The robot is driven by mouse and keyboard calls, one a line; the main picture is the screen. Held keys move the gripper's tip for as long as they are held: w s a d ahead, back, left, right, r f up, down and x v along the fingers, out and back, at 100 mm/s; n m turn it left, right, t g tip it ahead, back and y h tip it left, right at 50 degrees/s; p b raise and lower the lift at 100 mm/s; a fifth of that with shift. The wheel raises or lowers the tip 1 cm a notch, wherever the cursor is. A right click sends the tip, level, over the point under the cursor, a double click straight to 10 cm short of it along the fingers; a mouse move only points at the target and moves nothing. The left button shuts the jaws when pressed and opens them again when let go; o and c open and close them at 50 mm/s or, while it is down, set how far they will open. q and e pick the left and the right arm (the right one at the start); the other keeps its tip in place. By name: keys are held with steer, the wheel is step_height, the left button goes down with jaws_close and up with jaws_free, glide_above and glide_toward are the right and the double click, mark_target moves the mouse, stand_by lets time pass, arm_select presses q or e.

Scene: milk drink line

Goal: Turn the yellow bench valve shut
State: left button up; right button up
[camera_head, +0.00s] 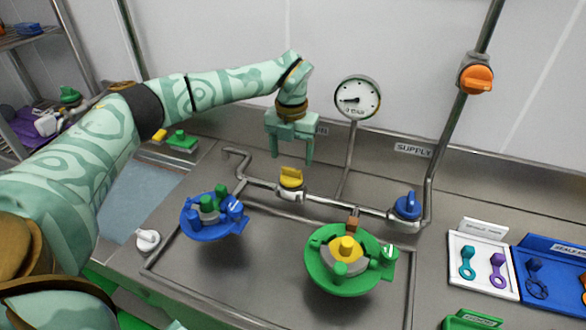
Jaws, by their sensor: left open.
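The yellow bench valve (290,179) sits on the steel pipe at the back of the bench, in the middle of the head view. Its yellow handle stands up from a grey body. My left gripper (293,157) points down above and just behind the valve in the picture, with its pale green fingers apart and nothing between them. It looks clear of the handle, though the exact depth gap is hard to tell. My right gripper does not show.
A blue valve (407,206) is on the same pipe to the right, and an orange valve (475,78) is on the upright pipe. A gauge (357,99) rises behind. A blue round fixture (211,216) and a green one (343,262) stand in front. Trays (480,238) lie at right.

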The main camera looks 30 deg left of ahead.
mark_target(291, 168)
arm_select(q)
step_height(291, 168, down, 4)
steer(key=shift+f+b, duration=0.2)
steer(key=shift+b, duration=0.2)
steer(key=c, duration=1)
